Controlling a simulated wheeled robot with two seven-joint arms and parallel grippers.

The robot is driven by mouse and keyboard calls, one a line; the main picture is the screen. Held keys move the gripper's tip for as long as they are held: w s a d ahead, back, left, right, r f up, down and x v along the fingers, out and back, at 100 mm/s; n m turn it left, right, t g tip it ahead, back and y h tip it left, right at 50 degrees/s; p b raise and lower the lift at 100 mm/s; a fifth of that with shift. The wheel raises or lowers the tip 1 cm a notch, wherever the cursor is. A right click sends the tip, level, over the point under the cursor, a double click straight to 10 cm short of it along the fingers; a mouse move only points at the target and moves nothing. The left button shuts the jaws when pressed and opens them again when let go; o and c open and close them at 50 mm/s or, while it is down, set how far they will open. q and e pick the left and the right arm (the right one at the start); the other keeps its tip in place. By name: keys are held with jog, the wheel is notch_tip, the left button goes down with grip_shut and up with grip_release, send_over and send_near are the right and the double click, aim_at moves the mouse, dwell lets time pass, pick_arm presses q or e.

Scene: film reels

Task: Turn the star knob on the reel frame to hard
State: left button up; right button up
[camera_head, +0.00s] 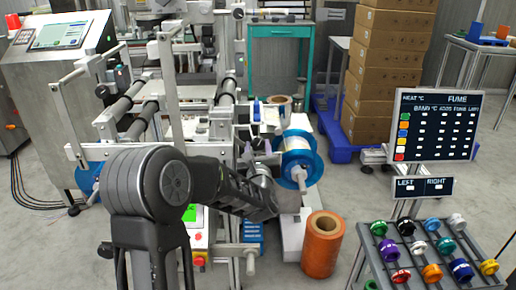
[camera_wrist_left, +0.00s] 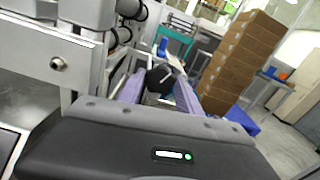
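The star knob (camera_wrist_left: 160,79) shows in the left wrist view as a small black knob with a pale line on it, between the two purple-grey fingers of my left gripper (camera_wrist_left: 158,88). The fingers are well apart, one on each side of it. I cannot tell how far ahead of the fingertips it lies. In the head view my left gripper (camera_head: 261,147) is at the right side of the reel frame (camera_head: 228,60), partly hidden behind my own arm. I cannot make out the knob there. My right gripper is not in view.
A blue-flanged reel (camera_head: 298,143) sits just right of my left gripper, with an orange roll (camera_head: 323,244) on the floor below. A rack of coloured spools (camera_head: 432,250) and a display board (camera_head: 436,124) stand at the right. Stacked boxes (camera_head: 389,70) stand behind.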

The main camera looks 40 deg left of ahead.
pick_arm(q)
grip_shut()
jog(key=shift+f, duration=0.1)
